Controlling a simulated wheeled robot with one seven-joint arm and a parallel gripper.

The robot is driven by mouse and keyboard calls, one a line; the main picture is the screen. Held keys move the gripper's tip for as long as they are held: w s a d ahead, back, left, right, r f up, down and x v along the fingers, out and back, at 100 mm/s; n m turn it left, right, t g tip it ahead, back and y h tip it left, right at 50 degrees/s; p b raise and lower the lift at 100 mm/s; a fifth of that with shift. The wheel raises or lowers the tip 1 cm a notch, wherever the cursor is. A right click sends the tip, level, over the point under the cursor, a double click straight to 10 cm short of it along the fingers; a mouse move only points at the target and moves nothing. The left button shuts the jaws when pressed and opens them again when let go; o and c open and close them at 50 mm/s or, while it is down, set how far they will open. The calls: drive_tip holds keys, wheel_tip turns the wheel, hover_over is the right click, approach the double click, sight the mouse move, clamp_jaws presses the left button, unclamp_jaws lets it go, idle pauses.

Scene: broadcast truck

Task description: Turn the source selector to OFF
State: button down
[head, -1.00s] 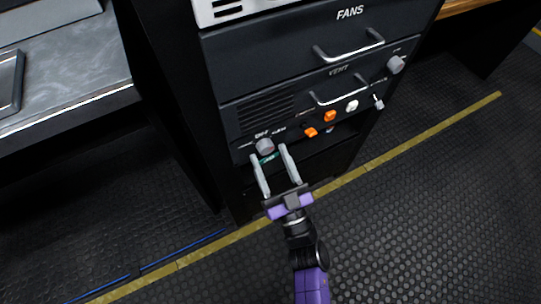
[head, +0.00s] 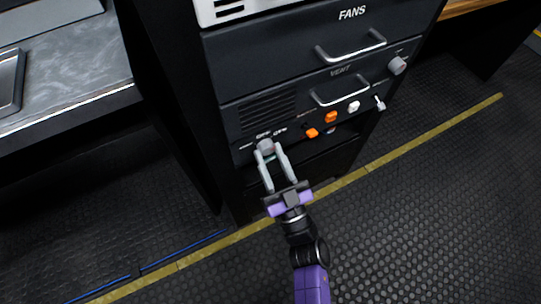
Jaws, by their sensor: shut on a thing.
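The source selector (head: 265,146) is a round grey knob at the lower left of the black rack panel, with small white lettering around it, part of which reads OFF. My gripper (head: 267,153) reaches up to it from below, and its two light grey fingers are closed on the knob's sides. The fingers cover part of the knob, so its pointer and exact setting cannot be told.
Right of the knob are orange switches (head: 312,133), a white switch (head: 354,106) and a small toggle (head: 380,103). Another grey knob (head: 398,65) sits at the upper right. Metal handles (head: 350,50) stick out above. A grey desk (head: 75,60) stands at left.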

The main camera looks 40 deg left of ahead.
drive_tip(key=shift+w+d+n, duration=0.1)
drive_tip(key=shift+n, duration=0.2)
drive_tip(key=n+g, duration=0.1)
drive_tip(key=n, duration=0.1)
drive_tip(key=n+g+y+b, duration=0.1)
drive_tip(key=n, duration=0.1)
drive_tip(key=shift+w+g, duration=0.15)
drive_tip(key=shift+g, duration=0.15)
drive_tip(key=n+g, duration=0.2)
drive_tip(key=n, duration=0.2)
drive_tip(key=shift+w+d, duration=0.1)
drive_tip(key=n+g, duration=0.1)
drive_tip(key=n, duration=0.2)
drive_tip(key=n+g, duration=0.2)
drive_tip(key=n, duration=0.2)
drive_tip(key=shift+r+n+g+p, duration=0.15)
drive_tip(key=shift+n+g+p, duration=0.15)
drive_tip(key=c, duration=0.9)
unclamp_jaws()
drive_tip(key=shift+c, duration=0.2)
drive_tip(key=shift+d, duration=0.1)
